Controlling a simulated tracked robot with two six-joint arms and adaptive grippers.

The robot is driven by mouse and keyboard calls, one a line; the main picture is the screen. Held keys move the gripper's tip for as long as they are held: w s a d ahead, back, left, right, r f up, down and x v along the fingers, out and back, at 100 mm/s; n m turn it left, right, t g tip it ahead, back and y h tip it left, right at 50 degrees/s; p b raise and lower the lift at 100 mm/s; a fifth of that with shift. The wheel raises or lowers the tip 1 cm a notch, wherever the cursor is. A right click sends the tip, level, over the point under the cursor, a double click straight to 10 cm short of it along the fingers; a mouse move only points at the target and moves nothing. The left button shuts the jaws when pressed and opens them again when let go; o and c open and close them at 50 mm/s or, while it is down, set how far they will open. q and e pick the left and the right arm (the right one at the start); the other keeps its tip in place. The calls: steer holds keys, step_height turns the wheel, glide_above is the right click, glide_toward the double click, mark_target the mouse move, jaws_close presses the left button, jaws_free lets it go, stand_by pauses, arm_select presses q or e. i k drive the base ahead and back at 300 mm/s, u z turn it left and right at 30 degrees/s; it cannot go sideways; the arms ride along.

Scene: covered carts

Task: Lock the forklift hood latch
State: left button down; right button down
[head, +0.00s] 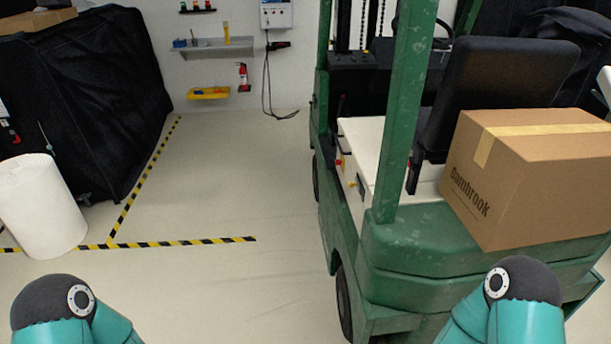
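A green forklift (420,262) with worn paint stands on the right, seen from its rear corner. Its pale hood (362,140) lies below the black seat (480,85). Small yellow and red fittings (350,172) show on the hood's left side; I cannot tell which is the latch or whether it is locked. My two teal arms show at the bottom left and bottom right. Neither gripper is in view.
Open floor (230,200) lies left of the forklift, with yellow-black tape (185,242). A white cylinder (40,207) and a black-covered cart (80,100) stand at the left. A green post (405,110) rises beside the hood. Wall shelves and a fire extinguisher (243,77) are at the back.

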mark_target(351, 185)
steer(key=u, duration=0.6)
steer(key=i, duration=1.9)
steer(key=z, duration=0.65)
